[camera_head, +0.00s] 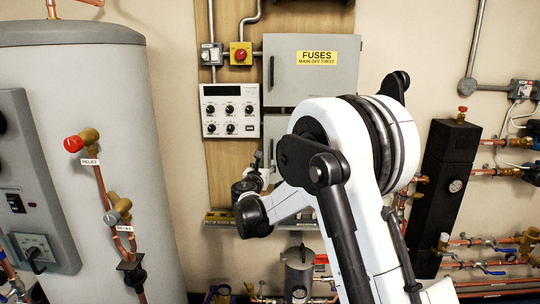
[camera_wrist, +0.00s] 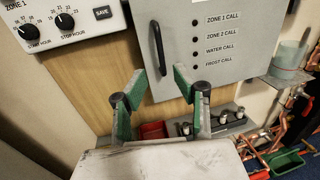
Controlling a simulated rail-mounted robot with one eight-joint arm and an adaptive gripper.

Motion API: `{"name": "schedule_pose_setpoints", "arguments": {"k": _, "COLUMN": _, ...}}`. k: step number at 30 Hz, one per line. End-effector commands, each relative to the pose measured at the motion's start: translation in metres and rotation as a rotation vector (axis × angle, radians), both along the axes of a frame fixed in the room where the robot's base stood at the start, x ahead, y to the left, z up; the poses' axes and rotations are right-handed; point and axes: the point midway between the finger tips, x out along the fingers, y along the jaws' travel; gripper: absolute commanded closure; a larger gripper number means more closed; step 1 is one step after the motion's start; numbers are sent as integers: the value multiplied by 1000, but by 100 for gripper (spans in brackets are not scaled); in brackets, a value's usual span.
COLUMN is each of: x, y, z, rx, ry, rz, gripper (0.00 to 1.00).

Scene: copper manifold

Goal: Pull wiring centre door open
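The wiring centre door (camera_wrist: 225,30) is a grey panel with indicator labels such as ZONE 1 CALL, and it looks shut. Its vertical bar handle (camera_wrist: 158,47) is near its left edge. My gripper (camera_wrist: 160,78) is open, with green-padded fingers on either side of the handle's lower end in the wrist view. I cannot tell how far the tips are from the handle in depth, and nothing shows between them. In the head view, part of the wiring centre (camera_head: 274,129) shows below the fuse box, and my arm hides much of it.
A timer panel (camera_wrist: 65,18) with knobs is left of the door; it also shows in the head view (camera_head: 230,110). The fuse box (camera_head: 310,80) is above. Below are a shelf with small parts (camera_wrist: 225,125) and a red tray (camera_wrist: 153,131). Copper pipes (camera_wrist: 285,140) run lower right.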

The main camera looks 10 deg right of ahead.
Motion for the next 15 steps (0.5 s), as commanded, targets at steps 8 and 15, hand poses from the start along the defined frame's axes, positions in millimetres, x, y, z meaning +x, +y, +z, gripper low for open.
{"name": "schedule_pose_setpoints", "arguments": {"k": 8, "x": 48, "y": -22, "z": 0, "rx": 2, "ry": 0, "rz": -2, "gripper": 72}}
{"name": "schedule_pose_setpoints", "arguments": {"k": 15, "x": 85, "y": -38, "z": 0, "rx": 3, "ry": 0, "rz": -2, "gripper": 72}}
